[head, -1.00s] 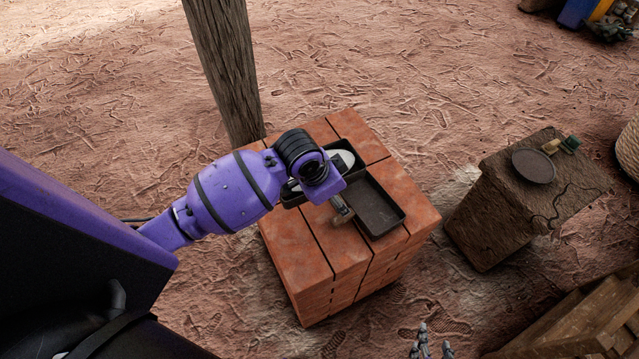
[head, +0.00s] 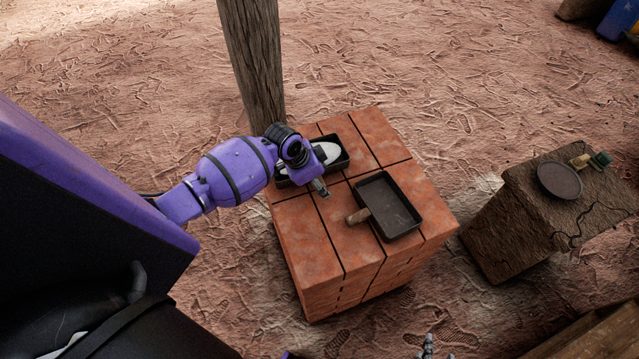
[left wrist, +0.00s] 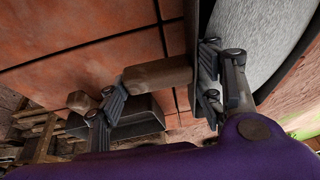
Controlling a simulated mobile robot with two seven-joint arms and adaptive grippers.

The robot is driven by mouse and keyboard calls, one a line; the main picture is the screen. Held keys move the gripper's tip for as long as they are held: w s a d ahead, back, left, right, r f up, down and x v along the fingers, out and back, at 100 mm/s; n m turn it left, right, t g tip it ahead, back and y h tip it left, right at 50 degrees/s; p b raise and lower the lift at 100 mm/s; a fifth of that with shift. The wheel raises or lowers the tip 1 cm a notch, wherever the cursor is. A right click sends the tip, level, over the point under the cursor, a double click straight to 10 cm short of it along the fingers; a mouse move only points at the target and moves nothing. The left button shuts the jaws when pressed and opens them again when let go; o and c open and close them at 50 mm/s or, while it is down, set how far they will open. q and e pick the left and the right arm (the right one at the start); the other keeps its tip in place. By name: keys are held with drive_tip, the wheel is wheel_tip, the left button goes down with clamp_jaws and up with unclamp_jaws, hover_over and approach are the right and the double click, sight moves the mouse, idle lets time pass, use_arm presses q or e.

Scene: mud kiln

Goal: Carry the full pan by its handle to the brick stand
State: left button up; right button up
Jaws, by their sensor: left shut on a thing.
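The full pan (head: 337,148) is dark, with a smooth pale mass inside, at the back left of the red brick stand (head: 310,245). My left gripper (head: 318,187) is at its near side. In the left wrist view its fingers (left wrist: 162,95) are shut on the pan's wooden handle (left wrist: 158,75), and the pale filling (left wrist: 262,35) shows at upper right. The arm hides part of the pan in the head view. I cannot tell if the pan touches the bricks. Grey tips at the bottom edge look like my right gripper (head: 427,347), mostly cut off.
A second, empty dark pan (head: 400,212) with a wooden handle (head: 358,216) lies on the right of the stand. A wooden post (head: 252,65) rises behind. A mud block (head: 510,220) with a round dark plate (head: 559,180) stands to the right.

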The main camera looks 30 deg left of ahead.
use_arm(q)
wheel_tip(320, 180, down, 2)
drive_tip(key=shift+r, duration=0.1)
use_arm(e)
drive_tip(key=shift+f, duration=0.1)
use_arm(q)
drive_tip(key=shift+f, duration=0.25)
drive_tip(key=o, duration=1.6)
drive_tip(key=shift+s, duration=0.1)
drive_tip(key=shift+o, duration=1.3)
use_arm(e)
drive_tip(key=shift+s+d+f, duration=0.15)
drive_tip(key=shift+s, duration=0.2)
drive_tip(key=shift+s, duration=0.1)
